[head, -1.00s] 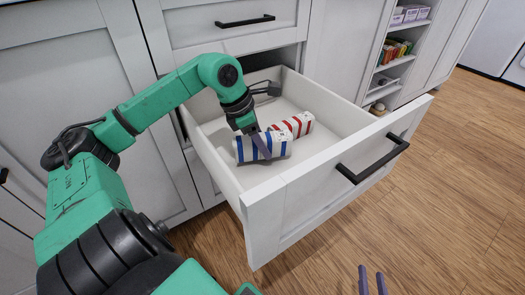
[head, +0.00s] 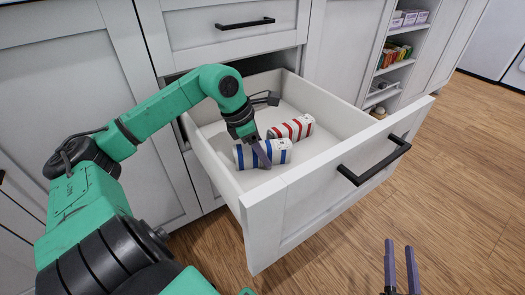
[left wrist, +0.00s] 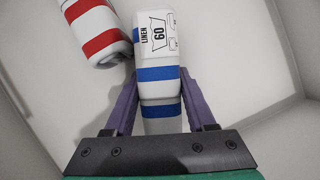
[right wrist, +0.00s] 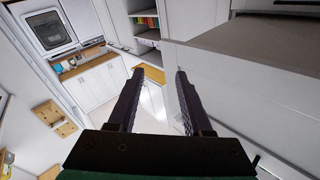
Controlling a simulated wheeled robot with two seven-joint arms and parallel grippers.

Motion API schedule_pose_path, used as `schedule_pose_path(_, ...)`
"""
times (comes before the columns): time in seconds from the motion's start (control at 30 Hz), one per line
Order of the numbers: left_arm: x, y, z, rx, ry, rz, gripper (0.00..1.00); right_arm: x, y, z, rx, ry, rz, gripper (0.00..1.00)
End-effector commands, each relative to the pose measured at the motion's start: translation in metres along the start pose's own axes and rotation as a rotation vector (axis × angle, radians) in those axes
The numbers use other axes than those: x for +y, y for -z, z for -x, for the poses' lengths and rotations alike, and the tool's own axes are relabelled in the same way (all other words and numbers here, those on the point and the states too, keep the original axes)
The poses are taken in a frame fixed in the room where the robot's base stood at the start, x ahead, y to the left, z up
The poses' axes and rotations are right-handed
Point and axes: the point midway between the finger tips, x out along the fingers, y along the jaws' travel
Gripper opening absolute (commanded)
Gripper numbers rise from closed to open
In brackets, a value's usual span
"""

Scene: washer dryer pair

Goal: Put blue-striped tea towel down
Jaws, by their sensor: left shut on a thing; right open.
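The blue-striped tea towel (head: 277,151) is a white roll with blue bands, inside the open drawer (head: 216,165) near its front left. In the left wrist view the towel (left wrist: 159,50) shows a label reading "LINEN 60". My left gripper (head: 263,153) is shut on it, with a finger on each side (left wrist: 158,93). I cannot tell if the towel rests on the drawer floor. A red-striped roll (head: 291,129) lies just behind it, and also shows in the left wrist view (left wrist: 95,30). My right gripper (head: 401,262) is open and empty, over the wooden floor outside the drawer.
The drawer front has a black handle (head: 374,159). Drawer walls stand close around the left gripper. Bare drawer floor lies behind the rolls. Open shelves (head: 394,62) with small goods stand at the right back. The wooden floor (head: 450,190) at right is clear.

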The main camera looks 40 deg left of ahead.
Motion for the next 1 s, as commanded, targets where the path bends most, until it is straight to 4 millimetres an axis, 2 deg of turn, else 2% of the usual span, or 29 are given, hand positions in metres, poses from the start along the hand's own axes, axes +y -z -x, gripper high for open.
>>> schedule_pose_path(0.37, 0.0, 0.0, -0.001, 0.0, 0.0, 0.0, 0.0, -0.001, 0.019, -0.008, 0.051, 0.008, 0.013, 0.5)
schedule_pose_path(0.4, 0.0, 0.0, -0.001, 0.0, 0.0, 0.0, 0.63, -0.001, 0.019, -0.008, 0.052, 0.008, 0.014, 0.5)
schedule_pose_path(0.47, 0.0, 0.0, -0.001, 0.0, 0.0, 0.0, 0.86, -0.001, 0.019, -0.008, 0.052, 0.008, 0.014, 0.5)
schedule_pose_path(0.87, 0.0, 0.0, 0.0, 0.0, 0.0, 0.0, 0.86, 0.0, 0.018, -0.008, 0.046, 0.006, 0.012, 0.5)
schedule_pose_path(1.0, 0.0, -0.001, 0.002, 0.0, 0.0, 0.0, 0.86, 0.0, 0.008, -0.004, 0.011, 0.001, -0.001, 0.5)
